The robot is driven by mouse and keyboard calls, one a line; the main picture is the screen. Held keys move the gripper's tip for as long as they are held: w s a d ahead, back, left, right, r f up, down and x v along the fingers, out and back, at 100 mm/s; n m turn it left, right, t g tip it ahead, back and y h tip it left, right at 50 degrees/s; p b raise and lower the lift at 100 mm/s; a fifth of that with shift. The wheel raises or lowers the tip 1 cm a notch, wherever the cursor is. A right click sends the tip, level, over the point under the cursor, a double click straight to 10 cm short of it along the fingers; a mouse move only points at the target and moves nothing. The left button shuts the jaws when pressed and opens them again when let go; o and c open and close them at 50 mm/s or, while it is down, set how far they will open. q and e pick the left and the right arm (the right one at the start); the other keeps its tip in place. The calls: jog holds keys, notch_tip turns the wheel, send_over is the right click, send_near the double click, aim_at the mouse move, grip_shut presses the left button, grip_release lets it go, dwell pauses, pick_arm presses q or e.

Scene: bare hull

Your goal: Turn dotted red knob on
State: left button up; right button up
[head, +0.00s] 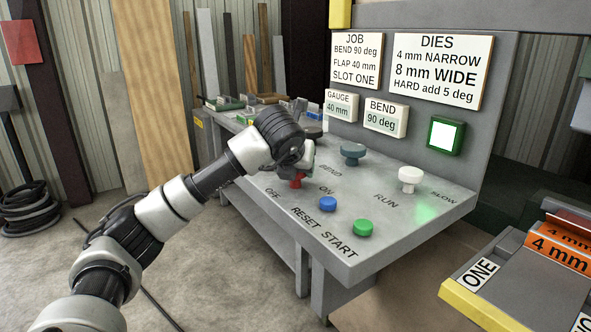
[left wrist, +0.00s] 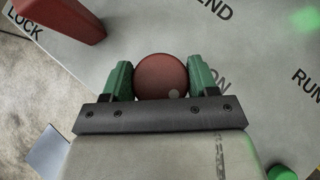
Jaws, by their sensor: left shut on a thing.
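The red knob (head: 296,182) stands on the grey console between the printed words OFF and ON. In the left wrist view, the knob's round red top (left wrist: 158,72) carries one pale dot near its lower right edge. My left gripper (head: 300,173) reaches down over the knob and hides much of it. In the left wrist view, its two green fingers (left wrist: 161,78) are shut on the knob's sides. The word ON is partly covered by the right finger there. My right gripper is not in view.
The console (head: 390,205) also bears a blue button (head: 328,204), a green button (head: 363,228), a grey-blue knob (head: 352,152) and a white knob (head: 408,177). A red post (left wrist: 75,20) rises near the word LOCK. A yellow-edged tray (head: 470,305) stands at right.

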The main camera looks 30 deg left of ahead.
pick_arm(q)
jog(key=shift+n+y, duration=0.3)
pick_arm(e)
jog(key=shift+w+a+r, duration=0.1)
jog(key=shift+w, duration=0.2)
pick_arm(q)
jog(key=o, duration=0.9)
jog(key=v, duration=1.1)
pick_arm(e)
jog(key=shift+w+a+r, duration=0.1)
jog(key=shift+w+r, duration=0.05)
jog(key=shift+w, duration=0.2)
pick_arm(q)
jog(key=shift+w, duration=0.1)
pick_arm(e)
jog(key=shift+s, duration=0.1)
